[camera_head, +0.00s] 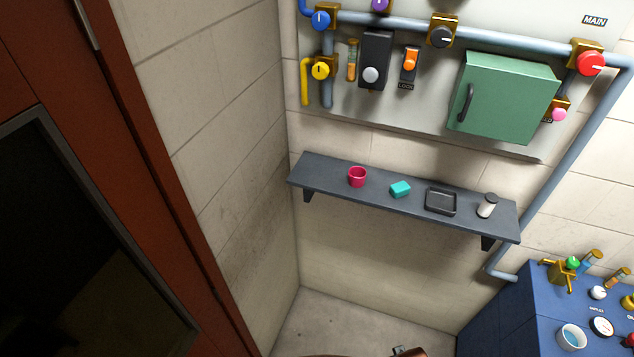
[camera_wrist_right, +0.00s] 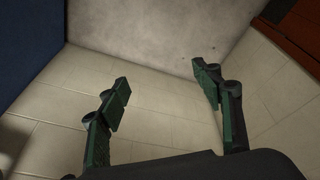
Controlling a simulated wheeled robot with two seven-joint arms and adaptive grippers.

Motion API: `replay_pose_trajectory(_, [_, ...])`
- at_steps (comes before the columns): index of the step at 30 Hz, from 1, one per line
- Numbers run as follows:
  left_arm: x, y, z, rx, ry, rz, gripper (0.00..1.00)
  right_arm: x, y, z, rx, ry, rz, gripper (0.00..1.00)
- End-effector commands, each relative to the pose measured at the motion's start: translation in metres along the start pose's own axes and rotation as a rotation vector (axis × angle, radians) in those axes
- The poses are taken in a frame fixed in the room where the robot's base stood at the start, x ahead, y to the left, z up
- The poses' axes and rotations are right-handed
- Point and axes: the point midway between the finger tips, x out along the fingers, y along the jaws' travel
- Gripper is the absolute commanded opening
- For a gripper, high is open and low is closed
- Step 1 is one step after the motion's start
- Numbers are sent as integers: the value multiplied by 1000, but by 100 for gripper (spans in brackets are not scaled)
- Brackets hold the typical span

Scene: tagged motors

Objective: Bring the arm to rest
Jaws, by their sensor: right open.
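My right gripper (camera_wrist_right: 160,74) shows in the right wrist view, with its two dark green fingers spread wide apart. Nothing is between the fingers. Beyond them are bare pale wall tiles and a grey surface, and the fingers touch nothing that I can see. In the head view, only a small copper-and-dark piece shows at the bottom edge, likely part of my arm. My left gripper is in neither view.
A dark wall shelf (camera_head: 330,181) holds a pink cup (camera_head: 357,177), a teal block (camera_head: 400,189), a black tray (camera_head: 428,207) and a white cylinder (camera_head: 487,206). Above hangs a green box (camera_head: 506,98) among pipes. A blue cabinet (camera_head: 505,318) stands lower right, a brown-framed door (camera_head: 150,130) left.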

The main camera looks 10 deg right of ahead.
Motion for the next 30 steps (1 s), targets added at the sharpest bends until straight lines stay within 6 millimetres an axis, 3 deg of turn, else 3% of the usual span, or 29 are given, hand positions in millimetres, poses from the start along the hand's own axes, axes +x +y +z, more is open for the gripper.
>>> replay_pose_trajectory(1, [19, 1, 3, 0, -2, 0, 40, 45, -5, 20, -5, -21, -5, 60])
replay_pose_trajectory(6, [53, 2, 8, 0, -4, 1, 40, 153, -18, 80, -22, -58, -17, 60])
replay_pose_trajectory(12, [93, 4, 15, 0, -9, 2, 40, 260, -32, 175, -46, -106, -32, 60])
replay_pose_trajectory(15, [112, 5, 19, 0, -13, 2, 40, 300, -36, 226, -57, -129, -37, 60])
replay_pose_trajectory(18, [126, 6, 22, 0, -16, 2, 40, 326, -39, 269, -67, -148, -42, 60])
replay_pose_trajectory(22, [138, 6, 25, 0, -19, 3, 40, 343, -40, 308, -77, -163, -46, 60])
replay_pose_trajectory(24, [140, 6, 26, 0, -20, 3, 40, 346, -40, 317, -79, -167, -46, 60])
replay_pose_trajectory(30, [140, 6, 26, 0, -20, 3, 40, 346, -40, 317, -79, -167, -46, 60])
